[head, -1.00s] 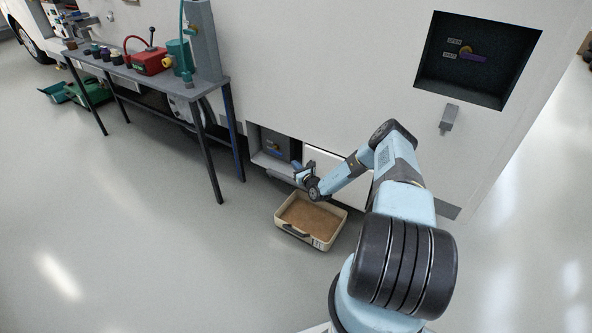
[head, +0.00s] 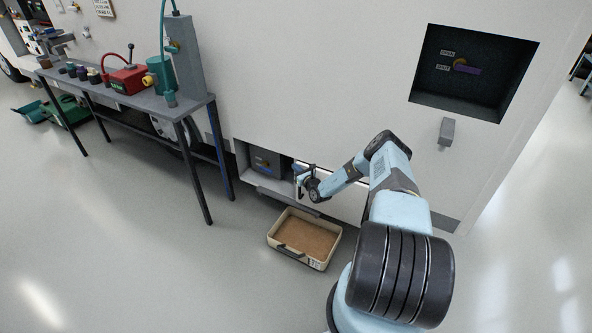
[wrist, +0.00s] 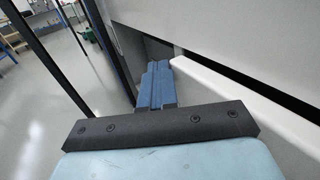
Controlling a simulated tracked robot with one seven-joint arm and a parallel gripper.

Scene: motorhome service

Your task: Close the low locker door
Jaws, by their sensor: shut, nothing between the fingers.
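The low locker is a dark opening (head: 262,162) at the foot of the white vehicle wall, left of my gripper in the head view. Its white door (head: 345,203) stands open at the right, partly hidden behind my arm. The wrist view shows the door's pale top edge (wrist: 235,98) with a dark gap between it and the wall. My gripper (head: 302,172) is at the door's left edge, in front of the opening. Its blue fingers (wrist: 155,85) are shut and empty, pointing towards the opening beside the door. I cannot tell whether they touch the door.
A cream tray (head: 308,240) with a brown bottom lies on the floor below the locker. A grey bench (head: 150,100) with tools stands at the left, its legs near the opening. A recess (head: 470,70) with a knob is higher at the right. The front floor is clear.

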